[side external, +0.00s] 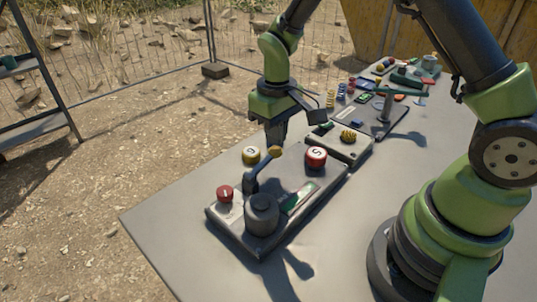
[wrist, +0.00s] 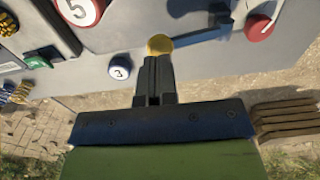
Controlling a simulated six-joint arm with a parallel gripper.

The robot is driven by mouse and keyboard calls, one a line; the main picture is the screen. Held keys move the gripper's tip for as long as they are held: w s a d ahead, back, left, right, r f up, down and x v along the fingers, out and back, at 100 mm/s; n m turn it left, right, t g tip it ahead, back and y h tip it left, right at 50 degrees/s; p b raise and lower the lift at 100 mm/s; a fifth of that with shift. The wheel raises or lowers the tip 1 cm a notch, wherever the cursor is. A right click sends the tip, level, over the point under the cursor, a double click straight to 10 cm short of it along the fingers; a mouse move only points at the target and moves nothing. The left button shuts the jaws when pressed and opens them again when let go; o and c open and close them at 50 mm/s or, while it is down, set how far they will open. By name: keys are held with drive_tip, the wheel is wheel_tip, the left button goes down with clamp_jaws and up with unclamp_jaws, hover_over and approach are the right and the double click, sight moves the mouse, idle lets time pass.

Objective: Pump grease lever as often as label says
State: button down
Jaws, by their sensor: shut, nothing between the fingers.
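The grease lever (side external: 262,168) rises tilted from a dark round pump body (side external: 262,213) on a grey panel (side external: 228,226) and ends in a yellow knob (side external: 275,152). In the wrist view the lever (wrist: 203,34) runs right from its yellow knob (wrist: 159,44). My gripper (side external: 275,143) is shut and empty, its fingertips pointing down right at the knob. In the wrist view the fingertips (wrist: 153,60) overlap the knob's edge; I cannot tell whether they touch. Round discs read 5 (wrist: 82,8), 3 (wrist: 119,67) and apparently 1 (wrist: 260,27), the last one red.
The table's front left (side external: 165,225) is clear.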

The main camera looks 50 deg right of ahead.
sight(275, 149)
drive_tip(key=shift+f, duration=2.35)
drive_tip(key=shift+r, duration=2)
drive_tip(key=shift+f, duration=2)
drive_tip(key=shift+r, duration=2.05)
drive_tip(key=shift+f, duration=0.15)
